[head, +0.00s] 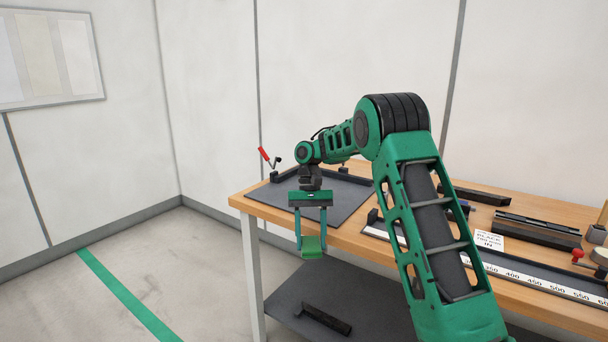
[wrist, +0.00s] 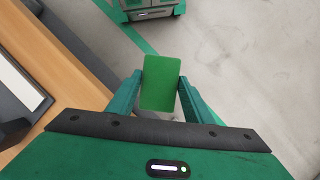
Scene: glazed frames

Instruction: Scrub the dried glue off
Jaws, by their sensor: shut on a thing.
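My gripper (head: 312,241) is shut on a green scrub pad (head: 312,250). It hangs in front of the workbench's edge, pointing down. In the wrist view the pad (wrist: 161,80) sits between the two green fingers (wrist: 161,92), with floor below it and the bench to the left. The pad touches nothing but the fingers. The dried glue cannot be made out in either view. A dark grey mat (head: 346,207) lies on the bench behind my gripper, partly hidden by my arm.
The wooden workbench (head: 248,204) carries a red-handled clamp (head: 264,154) at its far left, black bars (head: 538,230), a printed card (head: 490,240) and a ruler strip (head: 540,285). A lower shelf (head: 372,300) holds a black bar (head: 326,319). Floor at left is clear.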

